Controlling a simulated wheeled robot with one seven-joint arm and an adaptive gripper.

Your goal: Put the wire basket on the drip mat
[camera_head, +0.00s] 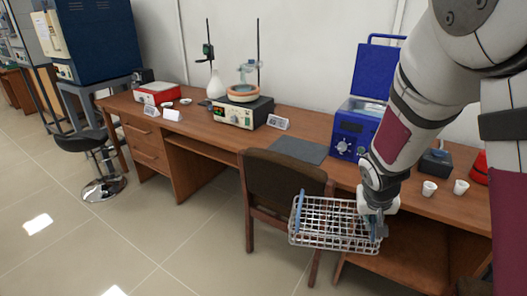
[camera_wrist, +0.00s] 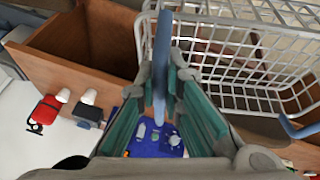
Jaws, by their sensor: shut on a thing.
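The wire basket (camera_head: 335,236) is a white wire-mesh basket with blue handles at its two ends. It hangs in the air in front of the desk, near the brown chair, and looks roughly level. My gripper (camera_head: 376,217) is shut on the basket's right-hand handle. In the wrist view the blue handle stands between the fingers of my gripper (camera_wrist: 163,85), and the basket (camera_wrist: 245,62) extends to the upper right. The drip mat (camera_head: 297,150) appears to be the flat dark grey mat on the desk, left of the blue device. Its visible surface is bare.
A blue device (camera_head: 355,130) with a raised lid stands right of the mat. Left of it are a card (camera_head: 278,122) and a hotplate (camera_head: 240,112) with a stand. White cups (camera_head: 429,188) sit at the right. The chair (camera_head: 280,190) stands before the desk, below the mat.

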